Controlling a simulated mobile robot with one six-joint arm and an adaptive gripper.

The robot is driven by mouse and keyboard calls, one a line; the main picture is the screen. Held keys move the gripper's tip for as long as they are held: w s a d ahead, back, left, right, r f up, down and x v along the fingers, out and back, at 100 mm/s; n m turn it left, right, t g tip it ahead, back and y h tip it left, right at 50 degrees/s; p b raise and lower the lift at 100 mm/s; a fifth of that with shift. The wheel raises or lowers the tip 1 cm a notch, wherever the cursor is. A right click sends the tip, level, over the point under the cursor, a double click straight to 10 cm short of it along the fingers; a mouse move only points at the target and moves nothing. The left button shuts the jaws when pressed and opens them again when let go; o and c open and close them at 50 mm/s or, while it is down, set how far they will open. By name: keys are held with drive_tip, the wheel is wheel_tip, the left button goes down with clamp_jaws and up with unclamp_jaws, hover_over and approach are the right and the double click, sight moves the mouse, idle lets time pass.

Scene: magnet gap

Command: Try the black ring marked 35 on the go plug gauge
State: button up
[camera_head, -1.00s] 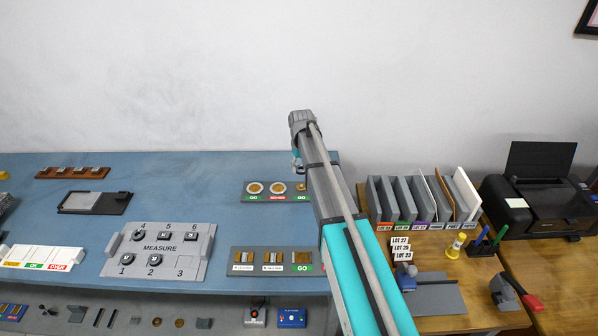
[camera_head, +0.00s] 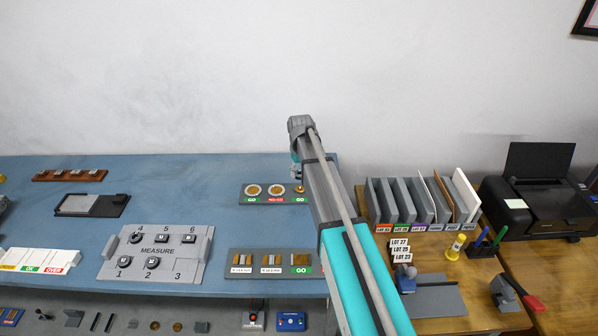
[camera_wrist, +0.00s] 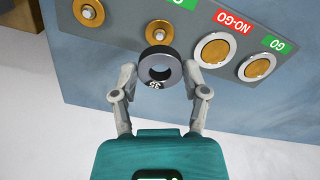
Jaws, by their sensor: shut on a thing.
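My gripper (camera_wrist: 160,72) is shut on the black ring (camera_wrist: 146,68), with a fingertip on each side of it. The white mark on its near side shows upside down in the wrist view and looks like 35. The ring's hole looks empty. A brass plug with a pale pin, the go plug gauge (camera_wrist: 159,32), stands just beyond the ring, by a green GO label (camera_wrist: 182,3). The ring looks apart from it, though the height is hard to judge. The plug also shows in the head view (camera_head: 300,188), beside my arm.
The gauge board also carries two brass discs in white rings (camera_wrist: 213,52), by NO-GO and GO labels. Another brass plug (camera_wrist: 88,12) is at the upper left. In the head view, the MEASURE block (camera_head: 155,255) lies left of my arm, with bare blue bench (camera_head: 180,190) behind.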

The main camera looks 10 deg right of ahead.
sight(300, 188)
drive_tip(key=shift+f+b, duration=2.65)
drive_tip(key=shift+f, duration=0.1)
drive_tip(key=shift+f+b, duration=0.4)
drive_tip(key=shift+f, duration=0.05)
idle(0.5)
drive_tip(key=o, duration=1.2)
drive_tip(key=shift+o, duration=0.2)
drive_tip(key=c, duration=0.5)
drive_tip(key=shift+r+p, duration=2.25)
drive_tip(key=shift+r, duration=0.05)
